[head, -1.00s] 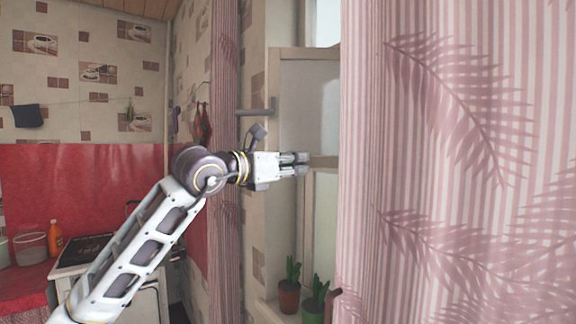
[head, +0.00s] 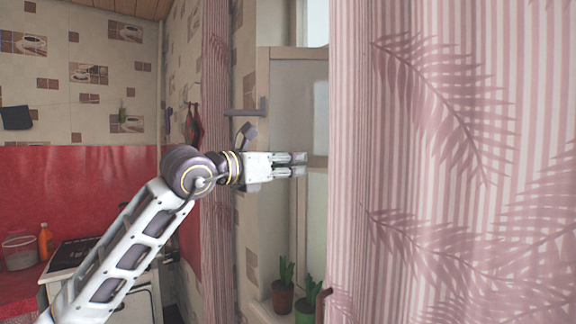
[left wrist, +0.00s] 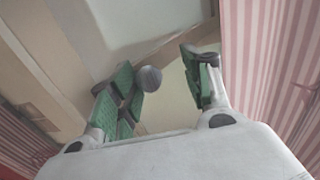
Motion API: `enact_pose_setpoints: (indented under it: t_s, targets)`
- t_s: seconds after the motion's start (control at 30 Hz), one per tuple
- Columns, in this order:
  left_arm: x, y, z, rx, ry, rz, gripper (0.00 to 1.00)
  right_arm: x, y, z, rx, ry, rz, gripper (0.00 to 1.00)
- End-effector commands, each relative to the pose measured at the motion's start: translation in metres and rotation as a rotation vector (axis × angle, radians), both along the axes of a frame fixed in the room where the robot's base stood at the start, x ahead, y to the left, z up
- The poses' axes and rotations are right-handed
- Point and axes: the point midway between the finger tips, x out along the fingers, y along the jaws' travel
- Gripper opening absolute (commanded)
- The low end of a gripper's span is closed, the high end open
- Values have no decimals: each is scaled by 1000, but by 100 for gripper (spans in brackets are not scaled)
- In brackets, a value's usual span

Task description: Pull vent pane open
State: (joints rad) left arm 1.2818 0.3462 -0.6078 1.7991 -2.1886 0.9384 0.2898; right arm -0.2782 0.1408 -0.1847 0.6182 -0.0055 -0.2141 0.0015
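The vent pane (head: 297,100) is a pale framed pane in the upper window, left of the pink curtain. It stands at an angle to the view; I cannot tell how far it is open. My left gripper (head: 305,163) is in front of its lower frame. In the left wrist view the green-padded fingers (left wrist: 165,75) are apart. A grey round knob (left wrist: 150,78) shows between them, close to the left finger; I cannot tell whether they touch. The pane's glass (left wrist: 140,20) shows beyond. My right gripper is not in view.
The pink curtain (head: 450,160) hangs close on the right, and a narrow curtain (head: 215,230) on the left. A grey bar (head: 245,112) juts out beside the pane. Potted cacti (head: 283,295) stand on the sill below. A stove (head: 80,255) is at lower left.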

Motion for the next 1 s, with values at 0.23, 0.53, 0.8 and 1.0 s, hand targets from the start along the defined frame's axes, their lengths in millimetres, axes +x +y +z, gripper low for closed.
enact_pose_setpoints:
  t_s: [0.23, 0.53, 0.8, 1.0]
  targets:
    - [-17, 23, 2, -2, -6, 4, 47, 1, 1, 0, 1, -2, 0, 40]
    - [-39, 53, -1, 0, 1, 5, 47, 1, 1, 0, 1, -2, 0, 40]
    - [-58, 77, -2, 0, 4, 5, 47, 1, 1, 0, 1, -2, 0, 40]
    - [-65, 85, -2, 0, 4, 4, 47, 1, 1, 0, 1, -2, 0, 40]
